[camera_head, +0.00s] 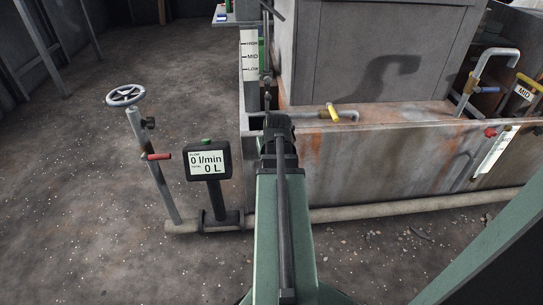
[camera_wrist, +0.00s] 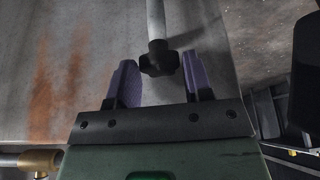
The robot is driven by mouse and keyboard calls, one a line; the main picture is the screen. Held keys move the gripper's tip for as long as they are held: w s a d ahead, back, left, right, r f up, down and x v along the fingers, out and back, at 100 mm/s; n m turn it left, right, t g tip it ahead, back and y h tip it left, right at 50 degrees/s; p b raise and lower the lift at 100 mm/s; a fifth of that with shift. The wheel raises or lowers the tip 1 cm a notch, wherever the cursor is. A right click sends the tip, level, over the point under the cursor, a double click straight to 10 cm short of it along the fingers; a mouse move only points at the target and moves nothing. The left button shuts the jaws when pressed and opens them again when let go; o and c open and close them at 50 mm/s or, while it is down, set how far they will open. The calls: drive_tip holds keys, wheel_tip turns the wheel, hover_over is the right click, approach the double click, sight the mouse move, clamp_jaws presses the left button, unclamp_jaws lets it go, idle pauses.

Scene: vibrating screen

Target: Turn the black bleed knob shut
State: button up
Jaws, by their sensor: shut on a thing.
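The black bleed knob (camera_wrist: 159,60) shows in the wrist view as a lobed black knob on the end of a grey pipe (camera_wrist: 156,18). My gripper (camera_wrist: 160,66) has its two purple-padded fingers on either side of the knob, shut on it near the fingertips. In the head view my green arm reaches forward to the tank's corner, and its end hides the knob and the fingers.
Left are a flow meter (camera_head: 207,163), a red-handled valve (camera_head: 158,156) and a handwheel (camera_head: 125,95).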

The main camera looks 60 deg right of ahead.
drive_tip(key=shift+m+h, duration=0.3)
drive_tip(key=shift+m, duration=0.5)
drive_tip(key=o, duration=0.8)
drive_tip(key=p+v, duration=0.6)
drive_tip(key=v, duration=0.1)
drive_tip(key=p+v, duration=0.4)
drive_tip(key=shift+w, duration=0.3)
drive_tip(key=shift+g, duration=0.3)
